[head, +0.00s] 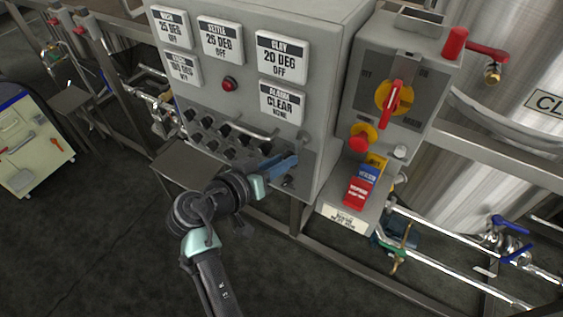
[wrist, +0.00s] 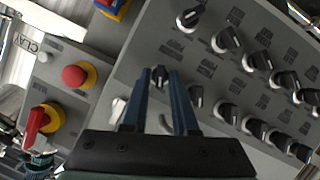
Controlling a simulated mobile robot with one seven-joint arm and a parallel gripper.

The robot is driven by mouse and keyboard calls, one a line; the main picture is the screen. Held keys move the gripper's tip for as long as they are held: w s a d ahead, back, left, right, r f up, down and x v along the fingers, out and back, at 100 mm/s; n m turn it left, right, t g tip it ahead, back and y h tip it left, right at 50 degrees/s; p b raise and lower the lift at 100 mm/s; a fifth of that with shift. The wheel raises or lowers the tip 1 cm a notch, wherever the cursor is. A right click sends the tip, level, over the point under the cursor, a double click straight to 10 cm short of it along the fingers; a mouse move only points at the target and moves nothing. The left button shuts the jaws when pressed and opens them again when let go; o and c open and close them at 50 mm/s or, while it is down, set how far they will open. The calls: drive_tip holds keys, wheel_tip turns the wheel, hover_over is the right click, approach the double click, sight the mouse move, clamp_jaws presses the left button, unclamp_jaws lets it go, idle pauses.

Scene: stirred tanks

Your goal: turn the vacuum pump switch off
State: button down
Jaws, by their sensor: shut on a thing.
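In the wrist view the two blue fingers of my gripper (wrist: 159,82) are shut on a small black switch knob (wrist: 159,74) on the grey control panel. This knob stands apart from the rows of other knobs, at the panel's side nearer the red emergency button. I cannot read its label, so I cannot tell from the picture whether it is the vacuum pump switch. In the head view my gripper (head: 281,164) reaches the lower right of the sloped panel, and its fingers hide the held knob.
Several similar black knobs (wrist: 229,39) sit close beside the fingers. To the right are a red rotary switch (head: 393,97) on yellow and a red emergency button (wrist: 74,75). Display plates (head: 283,57) hang on the cabinet above.

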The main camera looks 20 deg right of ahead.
drive_tip(key=shift+n, duration=0.5)
drive_tip(key=shift+h, duration=0.4)
drive_tip(key=c, duration=0.9)
unclamp_jaws()
drive_tip(key=shift+a, duration=0.1)
drive_tip(key=b+v, duration=0.1)
drive_tip(key=v, duration=1.2)
drive_tip(key=shift+w+r, duration=0.1)
drive_tip(key=shift+w, duration=0.1)
drive_tip(key=shift+r, duration=0.1)
